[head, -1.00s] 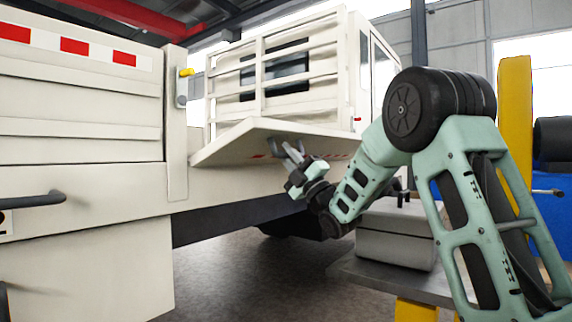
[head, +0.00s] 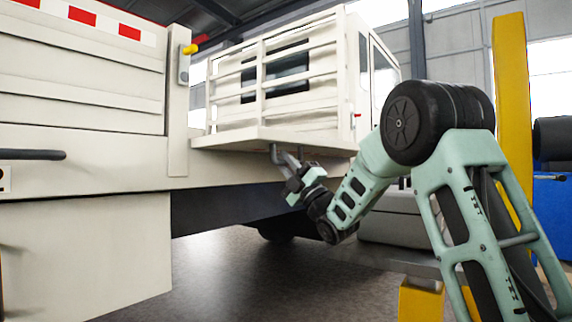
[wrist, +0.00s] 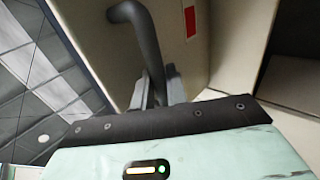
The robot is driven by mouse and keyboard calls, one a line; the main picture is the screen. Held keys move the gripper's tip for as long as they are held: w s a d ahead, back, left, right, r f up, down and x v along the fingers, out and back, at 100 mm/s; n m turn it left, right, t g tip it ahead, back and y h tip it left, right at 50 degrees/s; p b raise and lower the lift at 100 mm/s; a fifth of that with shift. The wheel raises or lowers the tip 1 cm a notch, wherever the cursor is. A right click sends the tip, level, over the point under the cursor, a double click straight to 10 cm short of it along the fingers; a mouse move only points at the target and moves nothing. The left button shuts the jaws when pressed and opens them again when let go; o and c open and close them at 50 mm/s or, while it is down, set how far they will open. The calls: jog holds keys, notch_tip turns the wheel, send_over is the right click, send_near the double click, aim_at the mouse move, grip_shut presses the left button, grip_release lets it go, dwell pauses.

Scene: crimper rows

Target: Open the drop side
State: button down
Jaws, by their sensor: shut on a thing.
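The truck's cream drop side (head: 228,141) shows in the head view between the rear post and the cab, nearly edge-on and close to level, out from the bed. A grey bent handle (head: 273,153) hangs at its underside. My gripper (head: 284,163) reaches up from below right and is shut on this handle. In the wrist view the dark handle (wrist: 148,42) rises between the two fingers of my gripper (wrist: 158,88), with the cream panel and a red mark (wrist: 190,22) behind it. The panel's far end is partly hidden.
A post (head: 178,105) with a yellow-topped latch (head: 189,50) stands left of the drop side. The slatted bed front (head: 290,85) is behind it. A grey case (head: 395,220) on a bench and a yellow post (head: 512,110) are at the right. The floor below is open.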

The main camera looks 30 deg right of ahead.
jog(key=c, duration=1.5)
grip_release()
jog(key=shift+r, duration=0.1)
jog(key=shift+b+v, duration=0.85)
jog(key=shift+v, duration=7.95)
